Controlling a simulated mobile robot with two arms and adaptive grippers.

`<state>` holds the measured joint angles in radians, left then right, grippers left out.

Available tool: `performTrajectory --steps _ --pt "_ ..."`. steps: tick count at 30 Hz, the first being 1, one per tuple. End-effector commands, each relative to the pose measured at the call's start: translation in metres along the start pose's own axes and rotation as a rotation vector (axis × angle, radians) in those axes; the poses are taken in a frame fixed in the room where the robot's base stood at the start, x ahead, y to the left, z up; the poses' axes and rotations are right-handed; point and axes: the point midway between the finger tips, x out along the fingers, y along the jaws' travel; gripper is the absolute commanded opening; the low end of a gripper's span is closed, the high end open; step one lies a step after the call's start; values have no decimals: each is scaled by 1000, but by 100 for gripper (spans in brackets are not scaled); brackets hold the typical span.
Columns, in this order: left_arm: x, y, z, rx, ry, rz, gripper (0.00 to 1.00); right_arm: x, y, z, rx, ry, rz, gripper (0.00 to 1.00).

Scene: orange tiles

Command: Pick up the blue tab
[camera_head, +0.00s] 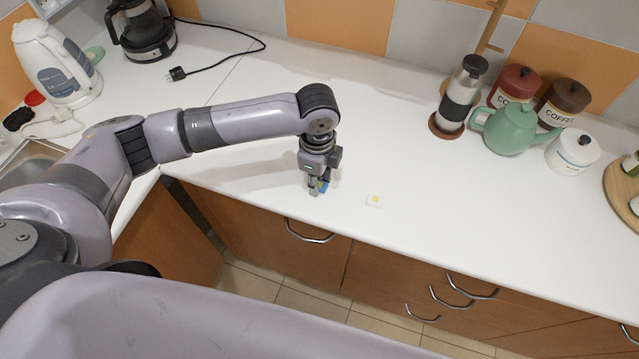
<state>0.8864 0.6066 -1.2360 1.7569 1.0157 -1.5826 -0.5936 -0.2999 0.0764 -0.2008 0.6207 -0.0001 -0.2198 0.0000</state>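A small blue piece (325,186), which looks like the blue tab, shows at the fingertips of my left gripper (318,187), near the front edge of the white counter. The gripper points down at the counter. Its fingers are small here and partly cover the blue piece, so I cannot tell whether they are closed on it or just around it. I also cannot tell whether the piece touches the counter. My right gripper is not in view.
A small white piece with a yellow top (374,200) lies right of the gripper. A green teapot (508,128), a glass press (461,95) and canisters (573,151) stand at the right. A kettle (55,65) and coffee maker (143,30) stand at the left. The middle counter is clear.

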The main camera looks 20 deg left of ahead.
Motion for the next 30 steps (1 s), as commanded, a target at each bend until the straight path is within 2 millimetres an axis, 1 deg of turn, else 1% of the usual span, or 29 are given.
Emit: performTrajectory --steps 1,7,15,20,23,26,29,30 --pt "0 0 0 0 0 0 21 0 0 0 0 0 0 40" --pt "0 0 0 0 0 0 8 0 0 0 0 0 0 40" --pt "-1 0 0 0 0 -1 7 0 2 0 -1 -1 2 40" --pt "-10 -1 0 -1 1 -1 7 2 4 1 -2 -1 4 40" --pt "-24 -1 0 1 1 -3 7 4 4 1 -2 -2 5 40" --pt "-44 -2 0 1 2 -5 7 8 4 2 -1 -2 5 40" --pt "-71 -2 0 1 2 -7 7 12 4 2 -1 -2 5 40" --pt "-83 -2 -1 2 2 -8 7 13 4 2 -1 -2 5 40"
